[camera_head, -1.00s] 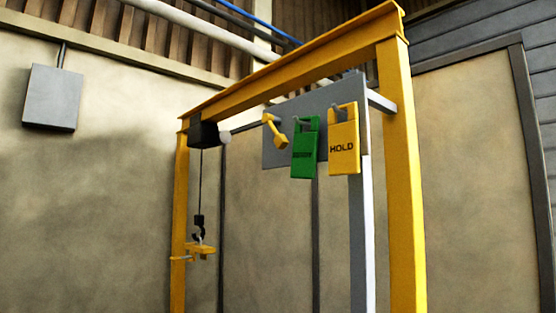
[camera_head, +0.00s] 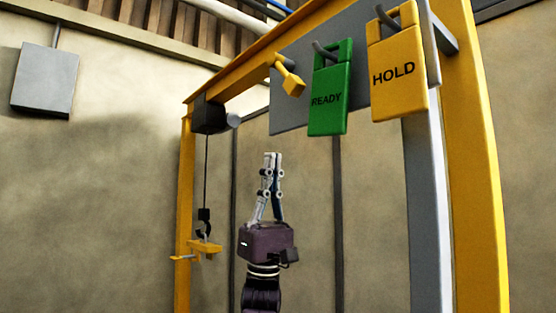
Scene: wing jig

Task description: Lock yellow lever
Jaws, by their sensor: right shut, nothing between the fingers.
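The yellow lever (camera_head: 289,79) is a short bar with a block at its lower end. It sits on the left part of the grey panel (camera_head: 290,117) and slants down to the right. My right gripper (camera_head: 271,157) points up in the lower middle of the view, below the lever and apart from it. Its fingers are shut and empty. A green READY tag (camera_head: 328,100) and a yellow HOLD tag (camera_head: 397,75) hang from pegs to the right of the lever. My left gripper is not in view.
A yellow gantry frame (camera_head: 472,160) stands around the panel, with a grey post (camera_head: 424,210) under the panel's right side. A hoist hook holds a yellow piece (camera_head: 205,247) at the left. A grey box (camera_head: 45,80) is on the wall. Space around my right gripper looks clear.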

